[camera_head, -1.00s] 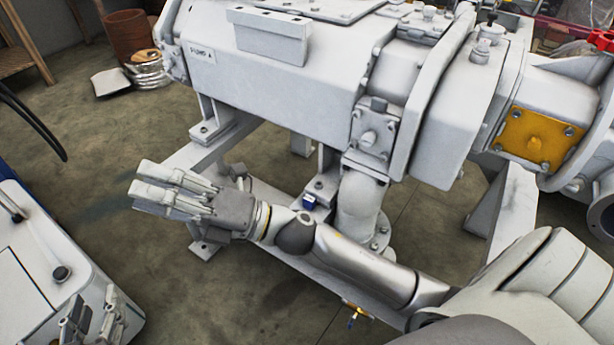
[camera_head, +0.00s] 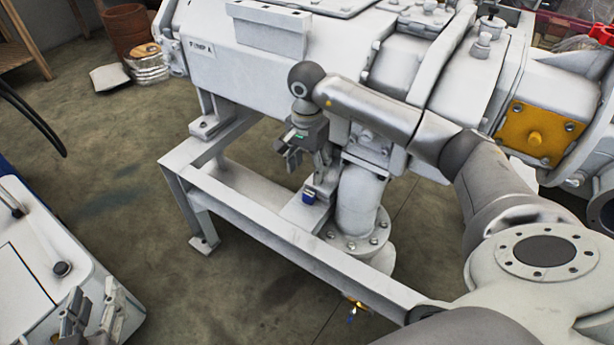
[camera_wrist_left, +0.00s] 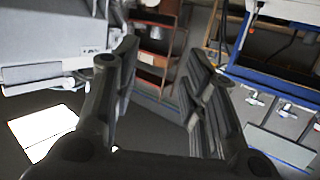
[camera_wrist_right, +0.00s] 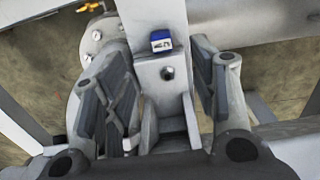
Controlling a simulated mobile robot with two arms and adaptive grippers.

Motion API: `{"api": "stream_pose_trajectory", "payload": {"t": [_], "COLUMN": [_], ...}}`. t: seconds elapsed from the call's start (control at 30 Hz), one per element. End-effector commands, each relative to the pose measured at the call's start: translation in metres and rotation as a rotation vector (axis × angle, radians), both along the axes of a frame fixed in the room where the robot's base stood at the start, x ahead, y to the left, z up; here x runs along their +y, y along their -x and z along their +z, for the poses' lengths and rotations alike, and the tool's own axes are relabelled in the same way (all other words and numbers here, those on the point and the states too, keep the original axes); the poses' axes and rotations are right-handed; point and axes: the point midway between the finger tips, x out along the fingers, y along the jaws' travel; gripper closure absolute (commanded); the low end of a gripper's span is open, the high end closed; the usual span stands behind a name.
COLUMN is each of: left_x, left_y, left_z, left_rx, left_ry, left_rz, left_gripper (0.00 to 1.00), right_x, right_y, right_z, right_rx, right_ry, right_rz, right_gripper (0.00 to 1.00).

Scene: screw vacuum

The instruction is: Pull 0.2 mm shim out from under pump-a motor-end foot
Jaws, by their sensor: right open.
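The white machine labelled PUMP A (camera_head: 270,85) stands on a white frame (camera_head: 265,222). My right gripper (camera_head: 300,163) points down, open and empty, over a bolted foot under the pump. In the right wrist view the foot (camera_wrist_right: 154,77), with its dark bolt head, lies between and beyond the fingers (camera_wrist_right: 160,105). A small blue-and-white block (camera_wrist_right: 161,41) sits at the foot's far edge; it also shows in the head view (camera_head: 308,197). I cannot make out a separate thin shim. My left gripper (camera_head: 88,318) is open and empty at the lower left, far from the pump.
A flanged pipe (camera_head: 358,205) stands right beside the foot. Another bolted foot (camera_head: 207,127) sits at the frame's left end. A white cabinet (camera_head: 40,275) is at the lower left. Open floor lies between cabinet and frame.

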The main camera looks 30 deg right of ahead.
Motion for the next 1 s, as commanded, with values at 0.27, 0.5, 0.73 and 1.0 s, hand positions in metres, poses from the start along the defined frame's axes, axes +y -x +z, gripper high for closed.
{"api": "stream_pose_trajectory", "payload": {"t": [0.27, 0.5, 0.73, 1.0], "left_x": [-0.008, -0.014, -0.016, -0.016], "left_y": [-0.009, -0.008, 0.000, 0.006], "left_z": [0.036, 0.077, 0.108, 0.121], "left_rx": [-0.202, -0.419, -0.583, -0.655], "left_ry": [0.051, 0.108, 0.153, 0.172], "left_rz": [-0.014, -0.026, -0.036, -0.040], "left_gripper": [0.60, 0.60, 0.60, 0.60], "right_x": [0.001, 0.002, 0.002, 0.002], "right_y": [0.001, 0.001, 0.001, 0.000], "right_z": [-0.038, -0.073, -0.096, -0.105], "right_rx": [0.005, 0.003, 0.001, 0.000], "right_ry": [-0.003, -0.005, -0.006, -0.004], "right_rz": [-0.002, -0.001, -0.001, 0.000], "right_gripper": [0.46, 0.46, 0.46, 0.46]}}
